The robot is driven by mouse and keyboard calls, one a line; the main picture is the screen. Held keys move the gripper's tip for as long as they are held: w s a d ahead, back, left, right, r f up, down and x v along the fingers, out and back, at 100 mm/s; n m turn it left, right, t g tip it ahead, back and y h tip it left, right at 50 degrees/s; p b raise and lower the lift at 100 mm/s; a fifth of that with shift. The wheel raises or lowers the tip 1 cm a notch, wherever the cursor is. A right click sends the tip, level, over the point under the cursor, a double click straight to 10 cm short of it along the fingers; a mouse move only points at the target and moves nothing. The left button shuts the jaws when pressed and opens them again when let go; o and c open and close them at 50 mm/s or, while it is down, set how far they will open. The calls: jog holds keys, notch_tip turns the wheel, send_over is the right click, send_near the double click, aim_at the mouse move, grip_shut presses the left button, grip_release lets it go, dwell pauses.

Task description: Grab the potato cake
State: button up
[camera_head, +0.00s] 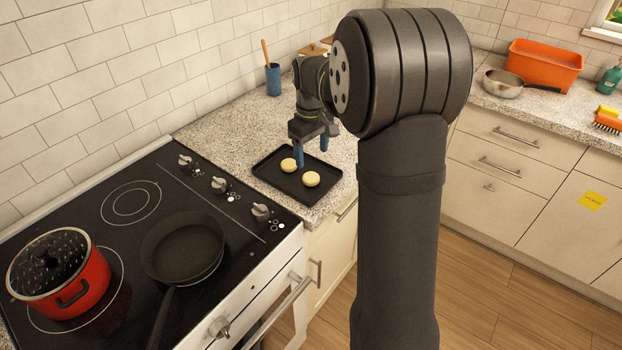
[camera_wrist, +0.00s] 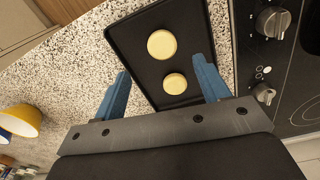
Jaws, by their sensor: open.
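Two round, pale yellow potato cakes lie on a black tray (camera_head: 270,180) on the speckled counter. In the head view the nearer cake (camera_head: 311,178) is at the tray's right and the other cake (camera_head: 288,165) is further back. In the wrist view one cake (camera_wrist: 162,44) is higher in the picture and the other (camera_wrist: 175,83) is lower, closer to my fingers. My gripper (camera_head: 312,152) is above the back part of the tray, with its blue fingers apart and nothing between them. In the wrist view its fingertips (camera_wrist: 160,66) point toward the tray.
The black stove (camera_head: 150,170) with knobs borders the tray's left, holding a frying pan (camera_head: 183,246) and a red pot (camera_head: 75,285). A blue cup (camera_head: 273,80) stands at the back wall. A yellow bowl (camera_wrist: 22,120) shows in the wrist view. Counter right of the tray is narrow.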

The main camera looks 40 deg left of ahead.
aim_at(311, 176)
notch_tip(311, 176, down, 8)
jog(key=c, duration=1.1)
jog(key=shift+o, duration=0.2)
jog(key=shift+r, duration=0.15)
